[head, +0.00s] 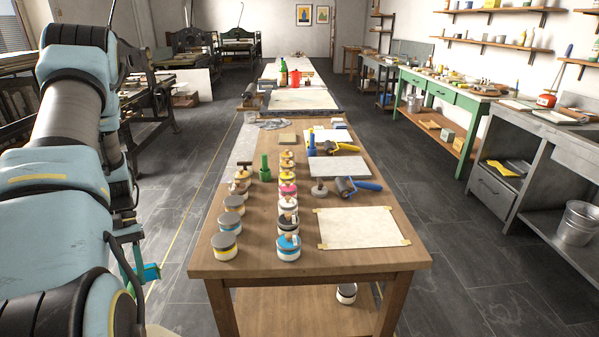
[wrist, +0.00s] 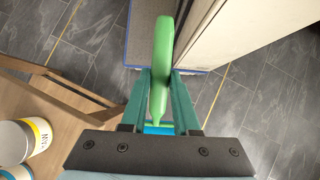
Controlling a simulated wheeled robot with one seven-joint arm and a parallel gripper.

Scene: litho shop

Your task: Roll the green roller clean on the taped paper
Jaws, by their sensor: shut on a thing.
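My gripper (wrist: 160,78) is shut on the green roller; its green handle (wrist: 163,50) stands between the two fingers in the wrist view. A blue part (wrist: 158,129) shows below the handle, mostly hidden by the gripper. In the head view my gripper (head: 126,262) is low at the left, off the table's left side, over the floor, largely hidden by my arm.
The wooden table (head: 310,265) carries several ink cans (head: 226,246) in rows at left. A blue-handled roller (head: 358,186) and a yellow-handled roller (head: 335,147) lie behind the paper. A green upright item (head: 264,168) stands left.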

